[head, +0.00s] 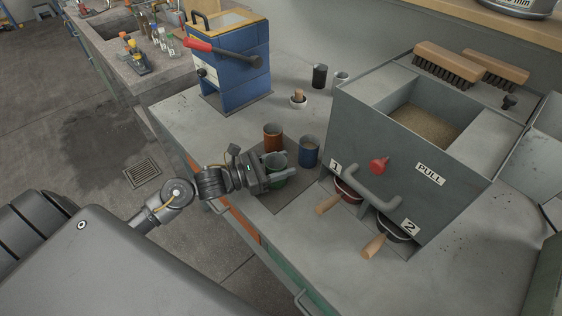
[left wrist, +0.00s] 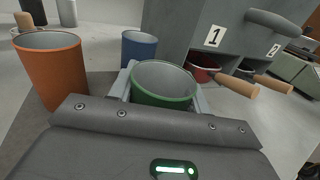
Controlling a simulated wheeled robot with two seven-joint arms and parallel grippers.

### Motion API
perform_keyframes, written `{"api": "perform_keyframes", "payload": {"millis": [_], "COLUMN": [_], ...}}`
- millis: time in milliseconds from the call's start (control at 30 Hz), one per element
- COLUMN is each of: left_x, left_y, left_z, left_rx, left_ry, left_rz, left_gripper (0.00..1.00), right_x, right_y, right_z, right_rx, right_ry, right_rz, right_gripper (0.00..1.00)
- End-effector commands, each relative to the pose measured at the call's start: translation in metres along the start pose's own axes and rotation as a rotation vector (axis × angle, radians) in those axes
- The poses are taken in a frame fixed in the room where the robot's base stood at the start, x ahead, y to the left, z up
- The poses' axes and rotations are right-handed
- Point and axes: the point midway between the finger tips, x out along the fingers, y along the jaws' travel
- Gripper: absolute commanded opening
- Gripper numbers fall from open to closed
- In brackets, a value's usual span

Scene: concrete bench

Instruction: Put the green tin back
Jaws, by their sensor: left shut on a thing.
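The green tin (head: 280,160) is an open-topped cup, upright between the fingers of my left gripper (head: 279,172). In the left wrist view the green tin (left wrist: 163,84) sits between the two grey fingers, and its inside looks empty. The gripper is shut on it. An orange tin (head: 272,138) stands just behind it and a blue tin (head: 309,152) stands to its right. Both stand on a dark mat (head: 291,193). I cannot tell whether the green tin's base touches the mat. My right gripper is not in view.
A grey box (head: 405,160) with a PULL label and a red knob stands right. Wooden-handled pans (head: 328,204) stick out from its bays 1 and 2. A blue press (head: 232,75) with a red-gripped lever stands behind. Bare bench lies in front of the mat.

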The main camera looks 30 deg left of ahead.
Motion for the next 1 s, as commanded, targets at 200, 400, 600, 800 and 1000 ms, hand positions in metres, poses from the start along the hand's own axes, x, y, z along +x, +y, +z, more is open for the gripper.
{"api": "perform_keyframes", "payload": {"millis": [200, 400, 600, 800, 1000], "left_x": [0.000, 0.000, 0.000, 0.000, -0.010], "left_y": [0.000, 0.000, 0.000, 0.000, 0.000], "left_z": [-0.001, -0.004, -0.003, -0.003, -0.004], "left_rx": [0.000, 0.001, 0.001, 0.000, 0.001], "left_ry": [-0.001, -0.001, -0.001, -0.001, 0.001], "left_rz": [0.000, 0.000, 0.000, 0.000, 0.001], "left_gripper": [0.02, 0.49, 0.70, 0.70, 0.70], "right_x": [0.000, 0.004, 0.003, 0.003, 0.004], "right_y": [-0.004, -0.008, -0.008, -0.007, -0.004], "right_z": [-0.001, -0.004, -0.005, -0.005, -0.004], "right_rx": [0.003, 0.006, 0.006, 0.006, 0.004], "right_ry": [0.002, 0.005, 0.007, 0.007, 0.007], "right_rz": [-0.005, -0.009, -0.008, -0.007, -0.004], "right_gripper": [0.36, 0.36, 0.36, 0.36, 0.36]}}
